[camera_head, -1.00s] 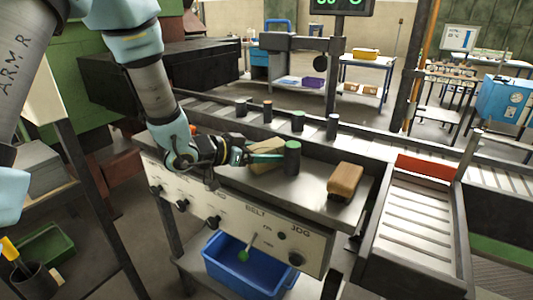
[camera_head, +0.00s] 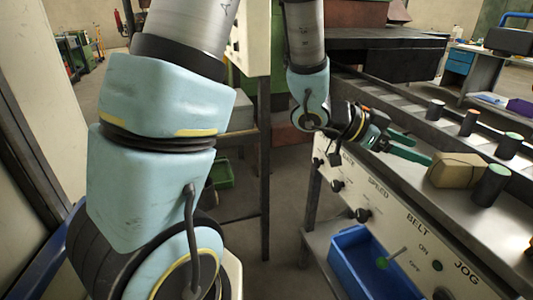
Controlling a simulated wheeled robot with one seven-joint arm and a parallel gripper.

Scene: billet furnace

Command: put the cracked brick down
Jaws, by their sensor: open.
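A tan brick (camera_head: 455,170) with a thin dark line across it, which looks like the cracked brick, lies on the metal top of the belt console (camera_head: 402,182). My gripper (camera_head: 422,151) has green fingers and reaches in from the left, low over the console top. Its jaws are open and the fingertips point at the brick's left end. The nearer fingertip is very close to the brick; I cannot tell whether it touches. The brick rests on the surface, not held up.
A dark cylinder with a green top (camera_head: 490,184) stands right beside the brick. Several more cylinders stand on the roller line behind, one with an orange top (camera_head: 469,122).

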